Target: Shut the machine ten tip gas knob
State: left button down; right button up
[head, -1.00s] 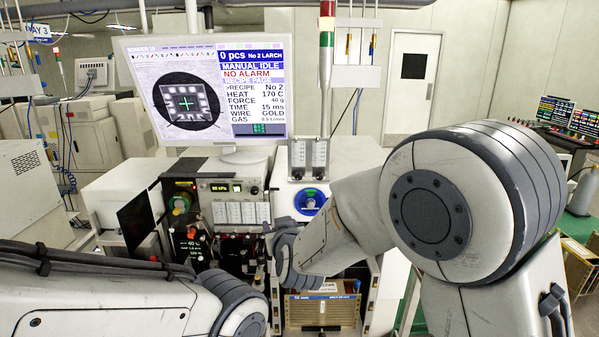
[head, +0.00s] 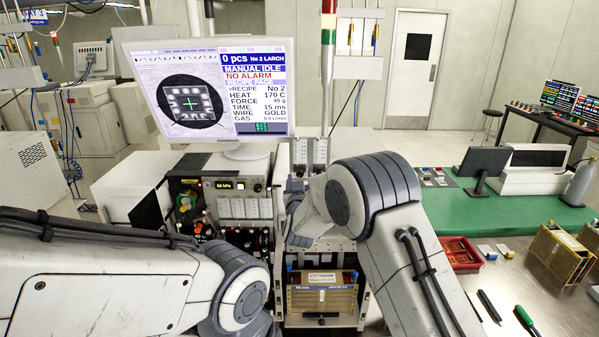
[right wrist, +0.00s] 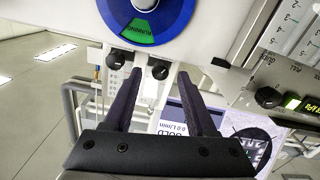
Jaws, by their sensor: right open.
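The machine (head: 245,207) stands in front of me in the head view. Two clear gas flow tubes (head: 319,152) stand on its top right. In the right wrist view, two black knobs show at their ends: one knob (right wrist: 160,70) lies between my fingertips in the picture, the other knob (right wrist: 122,56) lies just beyond the left fingertip. No label tells which is the tip gas knob. My right gripper (right wrist: 159,77) is open and empty, its dark fingers pointing at the knobs, with no clear contact. In the head view my right arm largely hides the gripper. My left gripper is not visible.
A blue disc with a green RUNNING label (right wrist: 145,30) is close beyond the knobs. The monitor (head: 215,95) stands left of the tubes. A bench with a green mat (head: 480,212), red tray (head: 460,254) and loose tools is at right.

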jog(key=shift+w, duration=0.35)
grip_shut()
jog(key=shift+f+b, duration=0.2)
jog(key=shift+b, duration=0.45)
jog(key=m+b, duration=0.5)
jog(key=b, duration=0.4)
jog(key=shift+f, duration=0.15)
jog(key=shift+r+m+b, duration=0.25)
jog(key=shift+m+b, duration=0.75)
jog(key=shift+b, duration=0.25)
grip_release()
